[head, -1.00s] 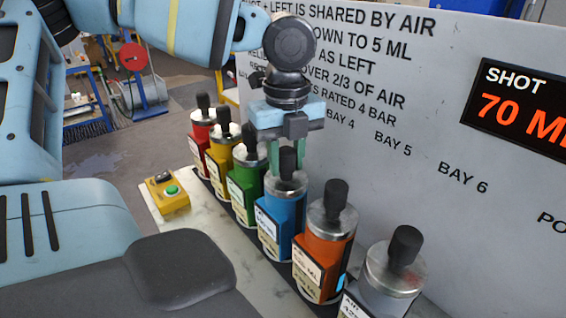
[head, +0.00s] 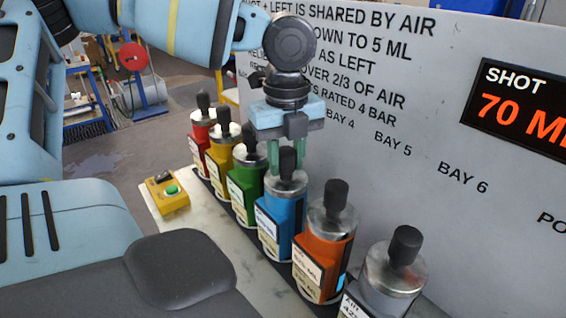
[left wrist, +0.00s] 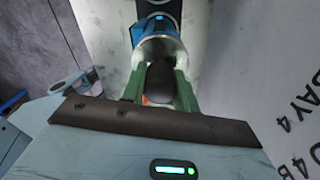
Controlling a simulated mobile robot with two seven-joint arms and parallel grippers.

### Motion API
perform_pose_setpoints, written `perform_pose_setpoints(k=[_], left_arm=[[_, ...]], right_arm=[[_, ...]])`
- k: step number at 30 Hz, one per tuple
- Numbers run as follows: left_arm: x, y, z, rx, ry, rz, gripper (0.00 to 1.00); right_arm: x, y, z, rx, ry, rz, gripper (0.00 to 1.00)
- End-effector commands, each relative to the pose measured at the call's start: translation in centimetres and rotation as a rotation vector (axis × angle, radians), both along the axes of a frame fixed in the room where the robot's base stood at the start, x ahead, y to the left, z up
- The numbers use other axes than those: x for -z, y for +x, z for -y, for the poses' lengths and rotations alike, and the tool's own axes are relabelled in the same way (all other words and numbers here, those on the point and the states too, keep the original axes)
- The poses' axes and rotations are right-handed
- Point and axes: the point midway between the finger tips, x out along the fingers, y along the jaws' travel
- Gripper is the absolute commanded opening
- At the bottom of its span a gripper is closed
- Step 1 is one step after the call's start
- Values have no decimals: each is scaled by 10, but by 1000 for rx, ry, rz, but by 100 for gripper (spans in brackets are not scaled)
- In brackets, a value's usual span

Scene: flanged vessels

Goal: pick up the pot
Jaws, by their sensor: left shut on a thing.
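A row of coloured pots with metal lids and black knobs runs along the bench in the head view: a red pot (head: 197,150), a yellow pot (head: 217,162), a green pot (head: 240,188), a blue pot (head: 270,222), an orange pot (head: 318,257) and a grey pot (head: 388,288). My left gripper (head: 287,160) is above the blue pot, its green fingers shut on the black knob. In the left wrist view the fingers lie on both sides of the knob (left wrist: 161,82), with the blue body (left wrist: 155,27) beyond. The blue pot stands upright in the row.
A grey lettered panel (head: 420,120) rises close behind the pots, with a display (head: 525,110) reading SHOT 70. A yellow box with a green button (head: 168,193) stands on the bench left of the row. The neighbouring pots stand close on both sides.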

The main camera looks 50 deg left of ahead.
Motion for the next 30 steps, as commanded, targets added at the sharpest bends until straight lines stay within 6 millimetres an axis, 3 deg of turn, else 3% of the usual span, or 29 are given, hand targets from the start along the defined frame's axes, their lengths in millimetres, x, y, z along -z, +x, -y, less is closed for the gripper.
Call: perform_pose_setpoints(k=[12, 25, 30], left_arm=[[-4, 1, 0, 0, 0, 5, 0], [-37, 1, 0, 0, 0, 6, 0], [-39, -12, 2, 0, -3, 4, 0]], right_arm=[[1, -7, 0, -1, -1, -13, 36], [1, -2, 0, -1, 0, -4, 36], [-1, 2, 0, -1, -1, 4, 36]])
